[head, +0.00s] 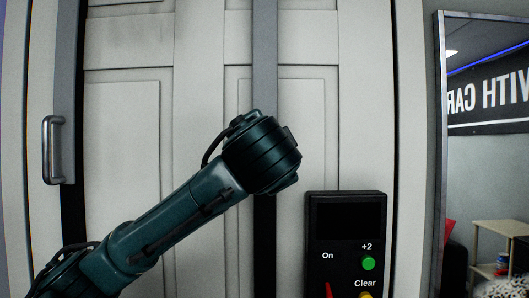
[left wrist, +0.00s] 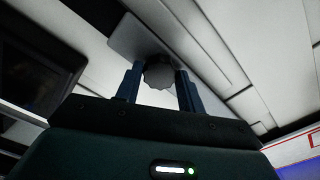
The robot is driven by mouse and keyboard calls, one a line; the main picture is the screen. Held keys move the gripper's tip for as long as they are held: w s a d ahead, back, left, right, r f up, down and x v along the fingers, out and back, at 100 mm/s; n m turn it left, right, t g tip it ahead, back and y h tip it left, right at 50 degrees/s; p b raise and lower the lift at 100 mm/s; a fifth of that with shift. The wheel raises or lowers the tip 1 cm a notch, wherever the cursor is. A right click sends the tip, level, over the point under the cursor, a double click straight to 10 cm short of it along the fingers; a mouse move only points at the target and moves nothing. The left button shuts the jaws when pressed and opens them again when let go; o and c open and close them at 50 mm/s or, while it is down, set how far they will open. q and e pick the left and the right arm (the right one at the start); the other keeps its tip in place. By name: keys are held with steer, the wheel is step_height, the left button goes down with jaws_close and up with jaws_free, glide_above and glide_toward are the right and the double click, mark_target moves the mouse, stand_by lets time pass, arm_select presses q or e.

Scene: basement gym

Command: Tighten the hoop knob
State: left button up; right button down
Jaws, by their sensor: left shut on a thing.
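The hoop knob (left wrist: 159,75) is a grey, scalloped round knob, seen in the left wrist view below a pale grey plate (left wrist: 128,35). My left gripper (left wrist: 160,82) has one dark blue finger on each side of the knob and is shut on it. In the head view my left arm reaches up from the lower left, and its thick dark wrist end is in front of the white panelled doors. The gripper's fingers and the knob do not show in that view. My right gripper is in neither view.
White panelled doors (head: 125,140) with a metal handle (head: 53,150) fill the background. A black control box (head: 346,215) with a dark screen and coloured buttons stands right of my left wrist. A framed mirror (head: 490,175) is at the far right.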

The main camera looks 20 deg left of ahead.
arm_select(q)
steer(key=m+p, duration=0.2)
steer(key=m, duration=0.6)
steer(key=shift+m, duration=0.4)
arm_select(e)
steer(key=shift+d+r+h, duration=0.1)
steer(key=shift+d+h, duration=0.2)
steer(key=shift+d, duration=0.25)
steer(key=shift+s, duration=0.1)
arm_select(q)
steer(key=o, duration=1)
steer(key=shift+c, duration=0.2)
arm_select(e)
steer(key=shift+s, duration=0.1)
arm_select(q)
steer(key=shift+s, duration=0.1)
